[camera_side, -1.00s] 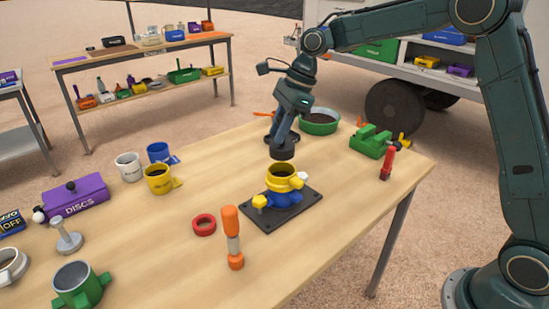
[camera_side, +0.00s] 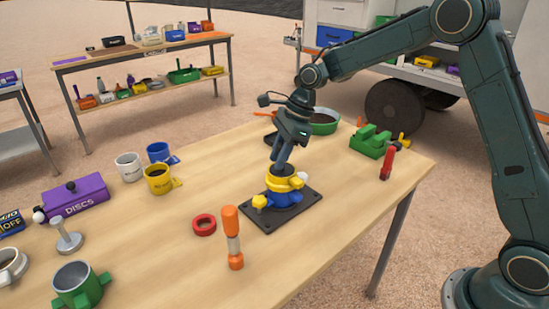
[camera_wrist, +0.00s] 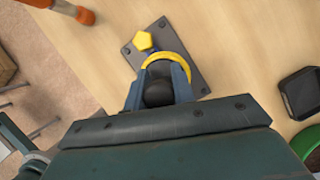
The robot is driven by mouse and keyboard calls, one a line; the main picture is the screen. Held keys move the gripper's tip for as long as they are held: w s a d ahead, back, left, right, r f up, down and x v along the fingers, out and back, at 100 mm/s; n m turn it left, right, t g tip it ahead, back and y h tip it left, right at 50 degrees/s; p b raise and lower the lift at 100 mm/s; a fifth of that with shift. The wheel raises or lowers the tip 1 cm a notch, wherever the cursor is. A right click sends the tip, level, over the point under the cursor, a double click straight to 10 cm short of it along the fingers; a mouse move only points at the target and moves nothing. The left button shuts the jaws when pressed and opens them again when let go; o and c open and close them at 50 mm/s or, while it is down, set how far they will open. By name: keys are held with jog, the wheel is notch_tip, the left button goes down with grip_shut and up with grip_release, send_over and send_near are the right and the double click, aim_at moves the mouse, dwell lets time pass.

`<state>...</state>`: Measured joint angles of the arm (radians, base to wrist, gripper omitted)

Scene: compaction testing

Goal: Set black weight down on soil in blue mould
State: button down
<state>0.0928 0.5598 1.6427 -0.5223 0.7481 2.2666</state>
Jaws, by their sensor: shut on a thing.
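The blue mould (camera_side: 283,196) with a yellow collar (camera_side: 287,184) stands on a dark base plate (camera_side: 312,196) near the middle of the table. My gripper (camera_side: 281,164) points down over the mould and is shut on the black weight (camera_side: 282,171). The weight is at the collar's mouth, its lower part hidden by the rim. In the wrist view the weight (camera_wrist: 158,93) shows as a dark round thing between my fingers (camera_wrist: 157,88), inside the yellow ring (camera_wrist: 184,66). The soil is hidden, and I cannot tell whether the weight touches it.
A red ring (camera_side: 204,225) and an orange-handled tool (camera_side: 233,238) stand in front of the plate. Yellow (camera_side: 158,179), blue and white mugs are to the left. A green bowl (camera_side: 322,124) and green vise (camera_side: 370,142) are behind.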

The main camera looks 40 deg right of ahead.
jog(key=shift+f, duration=0.1)
dwell(0.3)
jog(key=c, duration=1.2)
grip_release()
jog(key=shift+o, duration=0.2)
jog(key=v, duration=1.2)
jog(key=shift+s, duration=0.15)
